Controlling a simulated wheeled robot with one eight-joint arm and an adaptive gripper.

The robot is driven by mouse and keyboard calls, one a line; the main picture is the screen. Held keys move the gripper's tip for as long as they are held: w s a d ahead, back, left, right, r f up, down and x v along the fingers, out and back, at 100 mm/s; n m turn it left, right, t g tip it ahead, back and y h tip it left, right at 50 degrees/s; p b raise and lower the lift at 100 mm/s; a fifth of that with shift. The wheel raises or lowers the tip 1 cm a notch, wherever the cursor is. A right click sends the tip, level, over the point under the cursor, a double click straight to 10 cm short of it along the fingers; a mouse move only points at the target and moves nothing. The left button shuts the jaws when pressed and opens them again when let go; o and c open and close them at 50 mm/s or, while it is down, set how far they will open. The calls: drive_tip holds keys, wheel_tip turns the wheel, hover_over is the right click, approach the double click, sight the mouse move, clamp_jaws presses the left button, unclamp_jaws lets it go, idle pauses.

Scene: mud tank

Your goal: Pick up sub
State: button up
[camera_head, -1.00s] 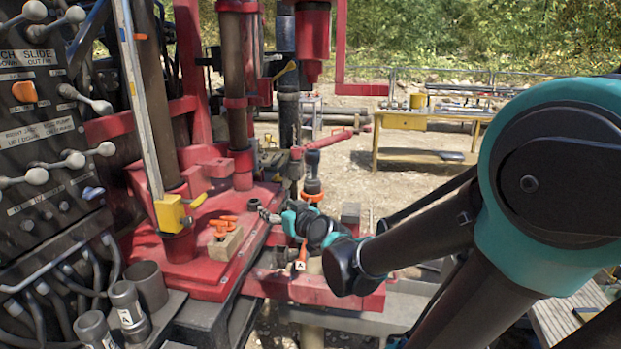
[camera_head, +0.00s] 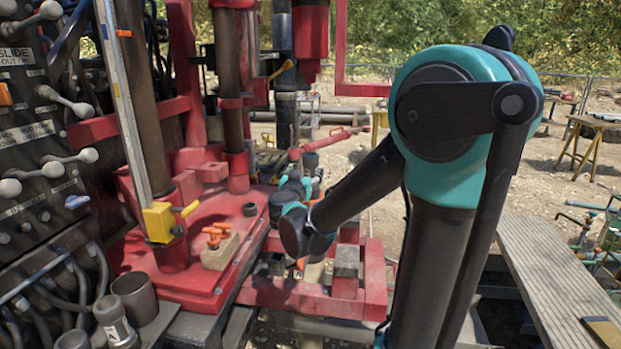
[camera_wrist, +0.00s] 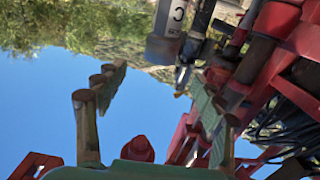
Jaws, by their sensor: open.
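The subs that I can make out are short grey cylinders at the lower left of the head view: one grey cylinder (camera_head: 113,320) and another (camera_head: 73,341) cut by the frame edge. I cannot tell which one the task means. My gripper (camera_head: 303,188) is near the red rig deck, far from these cylinders and partly hidden by my arm. In the wrist view, my gripper (camera_wrist: 155,80) has its two fingers wide apart with nothing between them. A white cylinder marked C (camera_wrist: 175,18) with a grey end shows beyond the fingertips.
The control panel (camera_head: 30,130) with levers stands at the left. A dark open cup (camera_head: 133,298) is beside the grey cylinders. A wooden block with orange pieces (camera_head: 219,250) lies on the red deck (camera_head: 190,285). Red beams and a vertical pipe stand close to my gripper.

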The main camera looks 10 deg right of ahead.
sight(309, 159)
drive_tip(key=x, duration=0.6)
drive_tip(key=shift+w+d, duration=0.1)
drive_tip(key=shift+w, duration=0.25)
drive_tip(key=shift+r+x, duration=0.2)
drive_tip(key=shift+x, duration=2.55)
clamp_jaws()
